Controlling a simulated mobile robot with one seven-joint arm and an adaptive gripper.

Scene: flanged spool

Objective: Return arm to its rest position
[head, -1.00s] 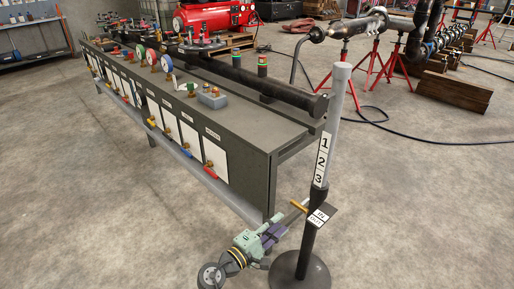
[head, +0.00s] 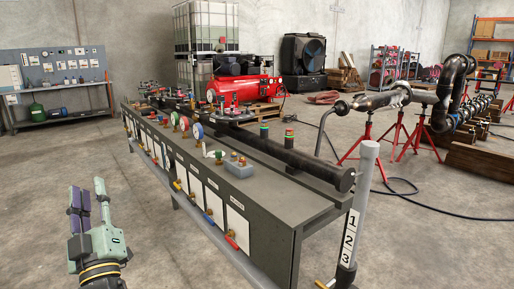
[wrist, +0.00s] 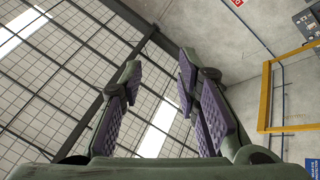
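My gripper (head: 89,195) is at the lower left of the head view, pointing upward, in front of the long grey bench (head: 268,196) and clear of it. In the wrist view my gripper (wrist: 160,68) shows two purple-padded fingers with a gap between them. Nothing is between them, so it is open and empty. My arm below the gripper is mostly cut off by the picture's lower edge.
The bench carries gauges, valves and a long dark pipe (head: 290,158). A grey post (head: 366,180) marked 1 2 3 stands at its near right end. Dark piping (head: 387,103) rests on red stands at the right. The floor at the left is open.

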